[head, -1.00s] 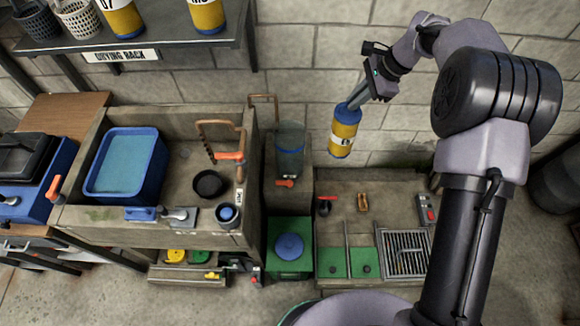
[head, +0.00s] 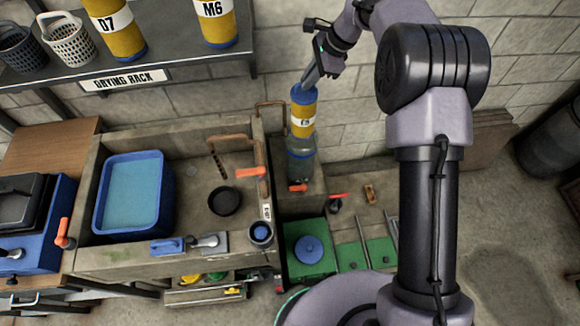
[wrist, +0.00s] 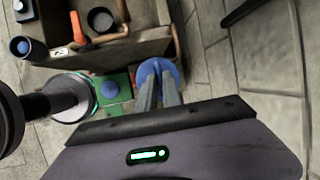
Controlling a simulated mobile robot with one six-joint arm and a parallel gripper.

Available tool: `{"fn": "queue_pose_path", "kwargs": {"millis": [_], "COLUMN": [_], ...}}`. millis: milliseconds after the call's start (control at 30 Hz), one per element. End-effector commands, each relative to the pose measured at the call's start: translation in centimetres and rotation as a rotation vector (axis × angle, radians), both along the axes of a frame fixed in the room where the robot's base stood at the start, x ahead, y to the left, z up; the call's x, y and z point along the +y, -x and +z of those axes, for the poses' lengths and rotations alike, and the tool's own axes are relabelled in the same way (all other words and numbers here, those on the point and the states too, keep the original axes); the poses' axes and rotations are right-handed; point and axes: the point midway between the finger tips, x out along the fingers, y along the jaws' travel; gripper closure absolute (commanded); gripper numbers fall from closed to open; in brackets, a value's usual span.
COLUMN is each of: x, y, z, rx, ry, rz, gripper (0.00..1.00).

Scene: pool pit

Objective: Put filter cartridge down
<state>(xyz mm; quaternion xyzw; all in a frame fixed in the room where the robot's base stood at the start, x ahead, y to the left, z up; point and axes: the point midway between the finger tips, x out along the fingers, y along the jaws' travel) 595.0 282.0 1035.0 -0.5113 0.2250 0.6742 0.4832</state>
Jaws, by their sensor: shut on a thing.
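My gripper (head: 309,79) is shut on the blue top of a yellow filter cartridge (head: 303,112) with a white label band. The cartridge hangs roughly upright against the back wall in the head view. It overlaps the top of the clear cylinder (head: 300,165), and I cannot tell whether it is above, behind or in front of it. In the wrist view my gripper's fingers (wrist: 158,80) meet the cartridge's blue cap (wrist: 160,70), which hides the rest of the cartridge. Two similar cartridges, marked D7 (head: 115,25) and M6 (head: 214,22), stand on the drying rack shelf (head: 190,65).
A concrete sink (head: 190,125) holds a blue water tub (head: 133,195) and a black bowl (head: 224,201). Two baskets (head: 68,42) are on the shelf. Floor at the right is open.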

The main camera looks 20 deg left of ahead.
Motion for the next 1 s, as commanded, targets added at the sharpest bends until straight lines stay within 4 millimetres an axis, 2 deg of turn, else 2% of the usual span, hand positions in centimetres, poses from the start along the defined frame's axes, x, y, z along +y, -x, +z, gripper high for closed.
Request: {"fn": "queue_pose_path", "kwargs": {"millis": [67,267,700,800,900,1000], "x": [0.0,0.0,0.0,-0.1,0.0,0.0], "y": [0.0,0.1,0.1,0.1,0.1,0.0], "z": [-0.9,-5.7,-19.1,-21.7,-23.3,-24.0], "rx": [0.002,0.003,0.002,0.002,0.001,0.000], "ry": [0.000,0.001,0.000,0.001,0.000,0.000], "rz": [0.000,-0.001,0.000,0.000,-0.001,0.000], "gripper": [1.00,1.00,1.00,1.00,1.00,1.00]}}
